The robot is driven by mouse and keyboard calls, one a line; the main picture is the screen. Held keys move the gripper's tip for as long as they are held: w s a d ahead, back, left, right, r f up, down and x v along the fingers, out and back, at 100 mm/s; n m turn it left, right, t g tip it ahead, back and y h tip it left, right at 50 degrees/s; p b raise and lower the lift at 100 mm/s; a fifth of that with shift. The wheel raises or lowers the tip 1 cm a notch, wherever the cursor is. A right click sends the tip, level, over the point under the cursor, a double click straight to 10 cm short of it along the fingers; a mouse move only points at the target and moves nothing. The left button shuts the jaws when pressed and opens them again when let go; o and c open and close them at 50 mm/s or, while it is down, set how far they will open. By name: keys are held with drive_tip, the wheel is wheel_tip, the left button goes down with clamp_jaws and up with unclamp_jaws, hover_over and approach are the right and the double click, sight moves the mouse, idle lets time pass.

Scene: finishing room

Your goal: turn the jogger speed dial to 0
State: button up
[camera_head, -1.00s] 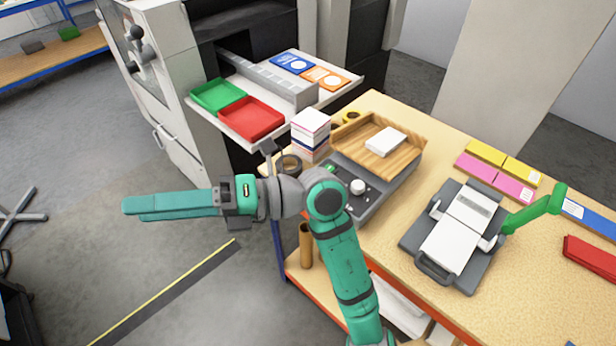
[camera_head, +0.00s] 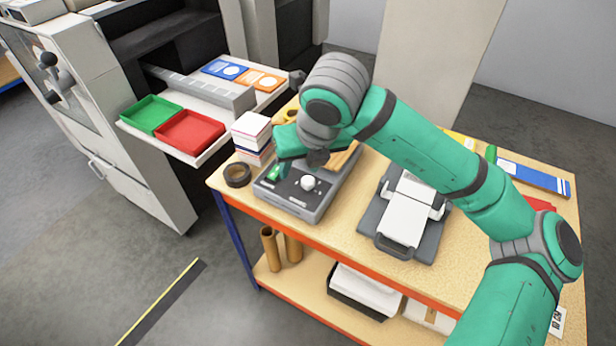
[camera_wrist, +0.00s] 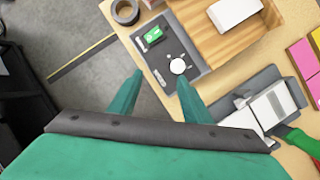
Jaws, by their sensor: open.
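The jogger (camera_head: 326,203) is a grey box with a wooden tray on top, standing at the left end of the table. Its speed dial (camera_head: 308,182) is a white round knob on the dark front panel, beside a green switch (camera_wrist: 154,34). In the wrist view the dial (camera_wrist: 178,66) lies beyond the fingertips, nearer the right one. My gripper (camera_wrist: 160,80) is open and empty, its two green fingers apart and pointing toward the panel. In the head view my gripper (camera_head: 284,150) is above the back left of the jogger, partly hidden by my wrist. The dial's setting is too small to read.
A tape roll (camera_head: 237,175) and a paper stack (camera_head: 252,132) stand left of the jogger. A grey device with a white top (camera_head: 405,220) stands to its right. The wooden tray (camera_wrist: 205,40) with a white block rises behind the panel. Red and green trays are at left.

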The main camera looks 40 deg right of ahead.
sight(308, 180)
drive_tip(key=shift+h, duration=0.6)
drive_tip(key=w+d+f, duration=0.1)
drive_tip(key=f, duration=0.2)
drive_tip(key=w+d+f, duration=0.1)
drive_tip(key=d+f, duration=0.1)
drive_tip(key=f, duration=0.1)
drive_tip(key=d+f, duration=0.1)
drive_tip(key=f, duration=0.2)
drive_tip(key=shift+w+d+f, duration=0.15)
drive_tip(key=shift+w+f, duration=0.05)
drive_tip(key=shift+w, duration=0.2)
drive_tip(key=shift+c, duration=0.6)
drive_tip(key=c, duration=0.9)
